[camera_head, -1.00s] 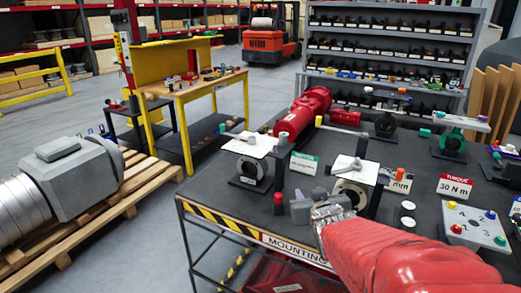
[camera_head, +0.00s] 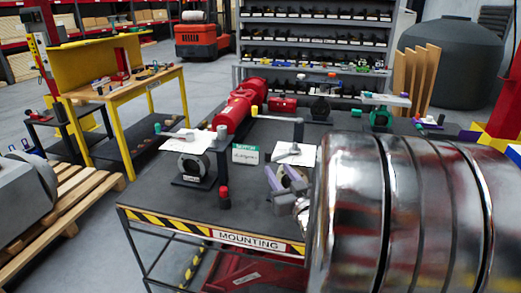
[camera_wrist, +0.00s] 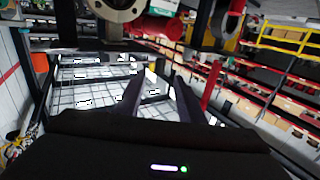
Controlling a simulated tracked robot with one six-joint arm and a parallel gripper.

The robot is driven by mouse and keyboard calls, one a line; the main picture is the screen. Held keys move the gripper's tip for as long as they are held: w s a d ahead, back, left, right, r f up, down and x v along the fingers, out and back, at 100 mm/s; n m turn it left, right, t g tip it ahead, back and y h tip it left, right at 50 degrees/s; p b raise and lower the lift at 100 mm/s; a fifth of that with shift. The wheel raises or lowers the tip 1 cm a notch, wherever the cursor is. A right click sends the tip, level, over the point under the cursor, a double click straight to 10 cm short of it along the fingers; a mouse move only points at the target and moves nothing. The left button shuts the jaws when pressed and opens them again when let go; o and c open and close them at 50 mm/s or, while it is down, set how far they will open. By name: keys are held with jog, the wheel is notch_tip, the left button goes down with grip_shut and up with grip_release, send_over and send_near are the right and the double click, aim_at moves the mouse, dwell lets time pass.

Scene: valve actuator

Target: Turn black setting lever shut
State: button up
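Two valve fixtures stand on the dark table. The left valve (camera_head: 195,165) has a white plate on top and a lever with a green knob. The nearer white plate (camera_head: 304,155) carries a small grey lever (camera_head: 289,150). A grey bar with a yellow knob (camera_head: 254,111) reaches across behind it. I cannot tell which part is the black setting lever. My gripper (camera_head: 287,188) is just in front of the nearer plate. In the wrist view its two fingers (camera_wrist: 160,95) stand apart with nothing between them. A round valve flange (camera_wrist: 120,8) shows at the top there.
A post with a red cap (camera_head: 224,192) stands left of my gripper. A green-and-white sign (camera_head: 245,154) stands between the fixtures. A red cylinder (camera_head: 236,110) lies behind. The striped table edge (camera_head: 180,223) is in front. My arm hides the right side.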

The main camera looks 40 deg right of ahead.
jog(key=x, duration=1.3)
jog(key=shift+w, duration=0.4)
jog(key=shift+d, duration=0.1)
jog(key=shift+c, duration=0.5)
grip_shut()
jog(key=shift+d, duration=0.15)
